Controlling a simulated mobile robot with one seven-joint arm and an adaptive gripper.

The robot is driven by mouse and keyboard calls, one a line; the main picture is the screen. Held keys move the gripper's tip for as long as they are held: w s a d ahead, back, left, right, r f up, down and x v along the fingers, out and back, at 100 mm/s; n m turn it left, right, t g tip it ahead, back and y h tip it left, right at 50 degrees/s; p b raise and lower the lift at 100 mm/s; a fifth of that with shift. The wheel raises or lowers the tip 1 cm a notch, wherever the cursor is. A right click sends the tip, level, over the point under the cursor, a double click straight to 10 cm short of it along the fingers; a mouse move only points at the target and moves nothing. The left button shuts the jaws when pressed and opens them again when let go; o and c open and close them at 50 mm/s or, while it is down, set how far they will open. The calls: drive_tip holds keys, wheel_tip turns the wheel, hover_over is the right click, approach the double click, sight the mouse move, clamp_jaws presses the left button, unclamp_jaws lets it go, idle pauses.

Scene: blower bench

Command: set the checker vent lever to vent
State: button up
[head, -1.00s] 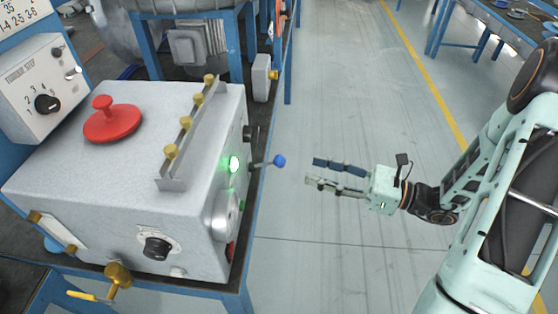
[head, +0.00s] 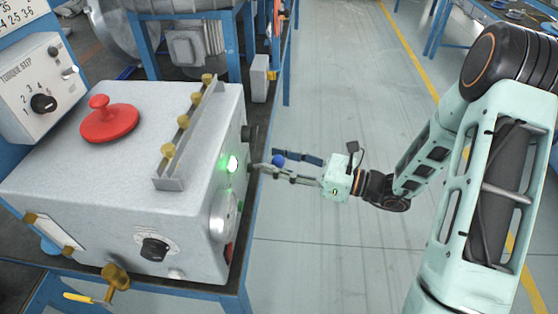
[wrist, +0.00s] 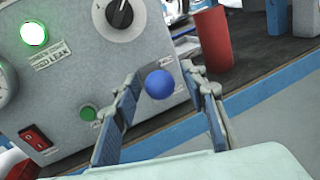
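The checker is a pale grey box (head: 120,170) on a blue-framed bench in the head view. A lever with a blue ball knob (head: 278,160) sticks out from its right side. The knob also shows in the wrist view (wrist: 159,84), where it lies between the two fingers. My gripper (head: 266,161) is open, with one finger on each side of the knob and visible gaps. I cannot read a vent marking, and the lever's shaft is mostly hidden behind the knob and fingers.
The checker's side has a lit green lamp (wrist: 33,33), a black rotary knob (wrist: 119,12), a green button (wrist: 87,113) and a red rocker switch (wrist: 35,138). A red cylinder (wrist: 213,40) stands beyond the knob. The floor right of the bench is clear.

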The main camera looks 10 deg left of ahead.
clamp_jaws()
wheel_tip(320, 180, down, 6)
drive_tip(key=m+t+y+b, duration=0.1)
drive_tip(key=y+b, duration=0.3)
drive_tip(key=b, duration=0.1)
drive_tip(key=shift+m, duration=0.3)
idle(0.4)
drive_tip(key=shift+f, duration=0.2)
idle(0.5)
drive_tip(key=shift+o, duration=0.5)
unclamp_jaws()
drive_tip(key=shift+r, duration=0.1)
